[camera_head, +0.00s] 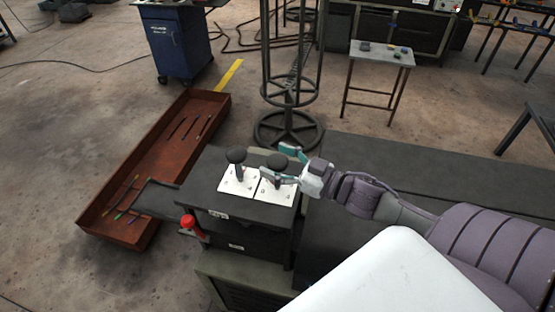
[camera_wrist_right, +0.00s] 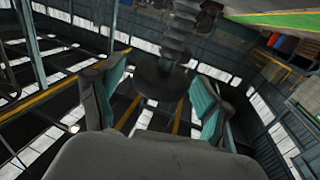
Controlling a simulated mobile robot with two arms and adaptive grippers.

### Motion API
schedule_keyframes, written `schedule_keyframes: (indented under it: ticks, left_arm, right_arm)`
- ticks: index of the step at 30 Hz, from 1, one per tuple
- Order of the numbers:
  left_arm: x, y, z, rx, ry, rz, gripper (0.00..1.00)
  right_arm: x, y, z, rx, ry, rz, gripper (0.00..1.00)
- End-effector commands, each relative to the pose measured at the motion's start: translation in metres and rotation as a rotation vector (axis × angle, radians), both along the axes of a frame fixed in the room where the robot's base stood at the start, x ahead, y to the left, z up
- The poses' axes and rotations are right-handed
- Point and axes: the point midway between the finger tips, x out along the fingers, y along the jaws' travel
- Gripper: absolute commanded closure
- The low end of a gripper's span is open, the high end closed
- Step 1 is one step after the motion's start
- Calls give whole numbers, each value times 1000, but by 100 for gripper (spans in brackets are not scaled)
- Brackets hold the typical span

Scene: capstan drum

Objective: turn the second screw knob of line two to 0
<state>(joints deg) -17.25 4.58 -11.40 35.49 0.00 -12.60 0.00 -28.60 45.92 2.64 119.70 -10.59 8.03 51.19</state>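Two dark round-headed knobs on stems stand on white plates on top of the dark console (camera_head: 212,187): a left knob (camera_head: 236,156) and a right knob (camera_head: 278,161). The pictures do not show labels telling which line they belong to. My right gripper (camera_head: 281,165) is at the right knob, its teal fingers spread to either side of the head. In the right wrist view, the dark round head (camera_wrist_right: 160,82) with a ribbed stem sits between the parted fingers of the right gripper (camera_wrist_right: 160,75). I cannot tell whether either finger touches it. My left gripper is out of view.
A red handle (camera_head: 189,222) sticks out at the console's front left. A rusty tray (camera_head: 160,165) with rods lies on the floor to the left. A round metal frame (camera_head: 288,130) stands behind the console. A dark flat surface (camera_head: 400,160) extends to the right.

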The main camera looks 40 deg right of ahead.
Motion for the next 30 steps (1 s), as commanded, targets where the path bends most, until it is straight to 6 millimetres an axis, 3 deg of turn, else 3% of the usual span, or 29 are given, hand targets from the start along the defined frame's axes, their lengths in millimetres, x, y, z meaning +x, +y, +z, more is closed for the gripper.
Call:
schedule_keyframes:
  ticks: [1,10,20,30]
  left_arm:
    - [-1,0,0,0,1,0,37]
    - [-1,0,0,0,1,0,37]
    - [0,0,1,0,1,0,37]
    - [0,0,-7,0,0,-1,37]
  right_arm:
    - [0,0,0,0,0,0,33]
    - [0,0,0,0,0,0,83]
    - [0,-1,0,-4,1,52,83]
    - [1,-2,-3,-10,1,292,83]
